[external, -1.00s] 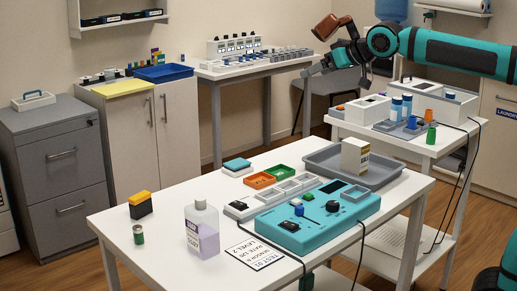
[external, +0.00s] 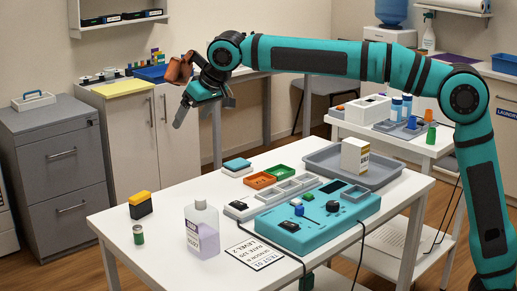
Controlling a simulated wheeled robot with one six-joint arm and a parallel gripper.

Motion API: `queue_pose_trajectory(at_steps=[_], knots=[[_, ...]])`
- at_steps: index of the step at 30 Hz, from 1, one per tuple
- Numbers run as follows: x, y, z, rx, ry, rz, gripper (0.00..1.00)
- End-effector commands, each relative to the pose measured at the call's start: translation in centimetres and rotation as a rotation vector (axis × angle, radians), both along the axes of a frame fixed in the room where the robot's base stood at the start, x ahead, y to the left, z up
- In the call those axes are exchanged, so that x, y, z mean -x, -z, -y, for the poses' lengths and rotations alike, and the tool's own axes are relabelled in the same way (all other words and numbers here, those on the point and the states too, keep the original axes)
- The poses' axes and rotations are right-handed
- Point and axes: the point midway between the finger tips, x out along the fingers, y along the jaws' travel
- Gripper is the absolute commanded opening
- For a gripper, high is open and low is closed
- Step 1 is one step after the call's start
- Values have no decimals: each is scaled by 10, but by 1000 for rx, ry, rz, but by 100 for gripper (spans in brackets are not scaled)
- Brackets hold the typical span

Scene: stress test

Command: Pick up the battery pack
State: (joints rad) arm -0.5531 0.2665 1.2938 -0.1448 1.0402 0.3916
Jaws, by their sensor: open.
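What looks like the battery pack (external: 140,204), a small black block with an orange-yellow top, stands at the left end of the white table (external: 165,250). Nothing touches it. My gripper (external: 205,115) is open and empty, with its fingers pointing down. In the picture it shows above and to the right of the battery pack, in the air beyond the table's back edge. How far apart in depth they are is hard to tell.
A small green cylinder (external: 138,235) stands just in front of the pack. A bottle of purple liquid (external: 202,232) stands to its right. Farther right are a teal device (external: 290,235), small trays (external: 258,180) and a grey tray (external: 385,178) holding a box (external: 355,156).

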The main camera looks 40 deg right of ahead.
Motion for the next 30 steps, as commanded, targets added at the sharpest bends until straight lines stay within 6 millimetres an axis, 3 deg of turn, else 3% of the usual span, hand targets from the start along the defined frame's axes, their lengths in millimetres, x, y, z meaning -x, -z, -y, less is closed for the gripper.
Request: queue_pose_trajectory(at_steps=[1, 6, 12, 20, 30], knots=[[-6, 13, -19, 14, -6, -22, 85], [-17, 45, -71, 52, -11, -85, 85], [-22, 72, -111, 85, -12, -132, 85], [-27, 91, -122, 97, -10, -148, 85], [-49, 146, -127, 97, -10, -147, 85]])
